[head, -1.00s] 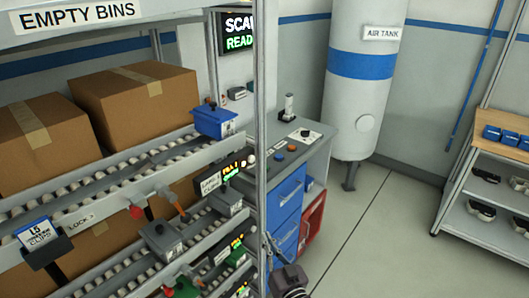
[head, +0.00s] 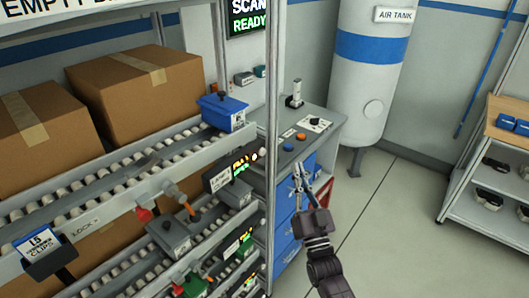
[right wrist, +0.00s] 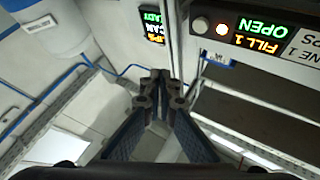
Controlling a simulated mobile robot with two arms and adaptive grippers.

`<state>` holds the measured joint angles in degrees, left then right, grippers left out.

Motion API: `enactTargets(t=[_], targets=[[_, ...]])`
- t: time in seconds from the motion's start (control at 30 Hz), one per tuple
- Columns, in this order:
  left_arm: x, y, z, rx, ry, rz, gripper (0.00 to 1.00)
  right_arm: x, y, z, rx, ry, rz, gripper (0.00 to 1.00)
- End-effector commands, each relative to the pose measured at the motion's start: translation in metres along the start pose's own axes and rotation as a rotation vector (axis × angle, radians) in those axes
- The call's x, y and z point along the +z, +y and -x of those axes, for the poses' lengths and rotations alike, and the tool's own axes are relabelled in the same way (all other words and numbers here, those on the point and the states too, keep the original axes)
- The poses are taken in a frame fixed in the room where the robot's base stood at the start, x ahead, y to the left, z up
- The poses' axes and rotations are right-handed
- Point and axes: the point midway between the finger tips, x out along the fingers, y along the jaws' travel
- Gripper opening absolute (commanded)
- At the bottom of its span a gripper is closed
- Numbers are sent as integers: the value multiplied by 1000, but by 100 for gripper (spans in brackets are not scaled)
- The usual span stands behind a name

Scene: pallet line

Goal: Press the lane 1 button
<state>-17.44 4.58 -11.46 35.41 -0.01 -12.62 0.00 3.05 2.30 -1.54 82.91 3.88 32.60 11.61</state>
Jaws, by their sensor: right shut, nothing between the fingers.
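In the right wrist view, upside down, a dark panel reads FILL 1 in orange and OPEN in green (right wrist: 262,36). My left gripper is out of view.
A rack post (head: 272,120) stands between panel and gripper. A workbench (head: 325,128) with an orange button (head: 289,133) is behind. Roller lanes hold cartons (head: 140,88) and a blue bin (head: 222,112). Open floor (head: 395,235) lies right, with an air tank (head: 365,85) beyond.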

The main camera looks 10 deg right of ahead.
Motion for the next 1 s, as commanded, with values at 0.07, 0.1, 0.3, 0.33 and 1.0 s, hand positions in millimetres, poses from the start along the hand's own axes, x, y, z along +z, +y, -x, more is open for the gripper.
enactTargets(t=[0.07,0.1,0.3,0.33,1.0], targets=[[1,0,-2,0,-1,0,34,2,-1,-2,0,0,-1,0],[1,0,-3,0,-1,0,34,3,-2,-3,0,1,-1,0],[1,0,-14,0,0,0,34,16,-14,-18,0,2,-2,0],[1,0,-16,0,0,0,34,18,-16,-22,0,2,-2,0],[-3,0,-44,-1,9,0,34,45,-45,-61,0,-1,1,0]])
